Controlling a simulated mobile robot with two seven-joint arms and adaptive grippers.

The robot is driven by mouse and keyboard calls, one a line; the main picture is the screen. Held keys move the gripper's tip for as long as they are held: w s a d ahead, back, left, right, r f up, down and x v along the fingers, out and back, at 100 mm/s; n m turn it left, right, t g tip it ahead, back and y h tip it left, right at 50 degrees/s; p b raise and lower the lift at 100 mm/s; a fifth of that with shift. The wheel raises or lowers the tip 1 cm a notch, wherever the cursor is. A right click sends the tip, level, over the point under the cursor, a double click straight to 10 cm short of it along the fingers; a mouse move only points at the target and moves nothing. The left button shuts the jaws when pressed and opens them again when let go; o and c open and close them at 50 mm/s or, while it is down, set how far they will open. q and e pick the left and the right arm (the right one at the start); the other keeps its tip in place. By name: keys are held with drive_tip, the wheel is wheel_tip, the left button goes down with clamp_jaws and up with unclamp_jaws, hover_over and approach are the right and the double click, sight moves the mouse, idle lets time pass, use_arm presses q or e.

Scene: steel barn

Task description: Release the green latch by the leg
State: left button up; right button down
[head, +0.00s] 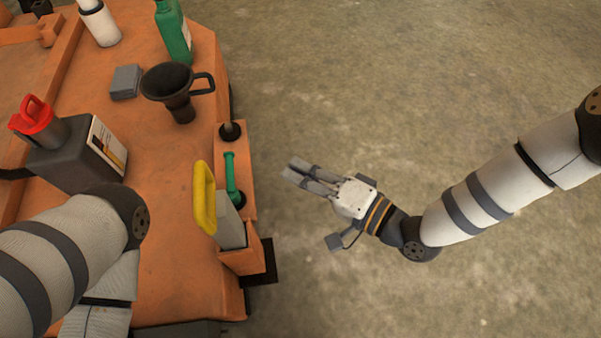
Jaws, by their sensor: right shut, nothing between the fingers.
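The green latch (231,177) is a slim bar on the right side of the orange machine. My right gripper (297,175) is shut and empty. It is over the floor to the right of the latch, apart from it, with its fingers pointing left toward it. My left arm comes in at the lower left; its gripper is not in view. I cannot make out a leg clearly; the parts below the latch are partly hidden.
On the orange top (165,240) stand a dark jug (75,155) with a red-capped spout (33,118), a black funnel (180,88), a grey block (126,82), a green bottle (173,32) and a white bottle (100,24). The concrete floor (400,90) on the right is clear.

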sight(231, 177)
drive_tip(key=w+a+f+b, duration=0.1)
drive_tip(key=w+a+b, duration=0.1)
drive_tip(key=a, duration=0.6)
drive_tip(key=shift+w+a+f, duration=0.15)
drive_tip(key=shift+a+f, duration=0.1)
